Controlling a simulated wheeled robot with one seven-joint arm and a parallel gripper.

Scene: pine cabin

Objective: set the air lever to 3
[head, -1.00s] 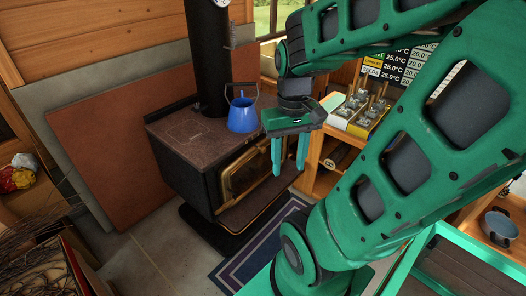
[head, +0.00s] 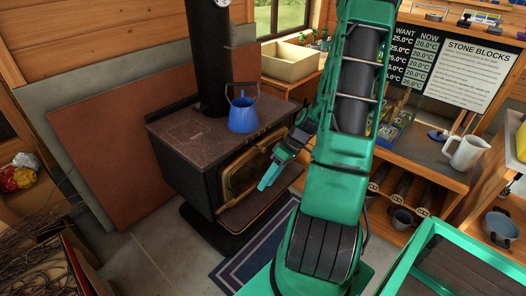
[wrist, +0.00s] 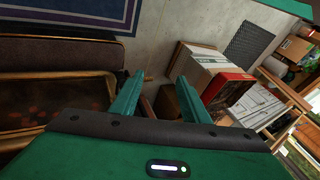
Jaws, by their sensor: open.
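The black stove (head: 190,172) stands left of centre in the head view, with a brass-framed glass door (head: 240,172) on its front. In the wrist view the stove front (wrist: 60,50) fills the left side. I cannot clearly make out the air lever or its scale marks in either view. My gripper (head: 268,180) is close in front of the door's right part, its fingers pointing down and left. In the wrist view its two green fingers (wrist: 157,80) are apart, and nothing is clearly held between them.
A blue kettle (head: 243,114) stands on the stove top beside the black flue pipe (head: 208,60). A striped rug (head: 255,245) lies on the floor before the stove. In the wrist view, boxes (wrist: 205,65) and a red crate (wrist: 228,88) stand beyond the fingers. A workbench (head: 420,150) is at right.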

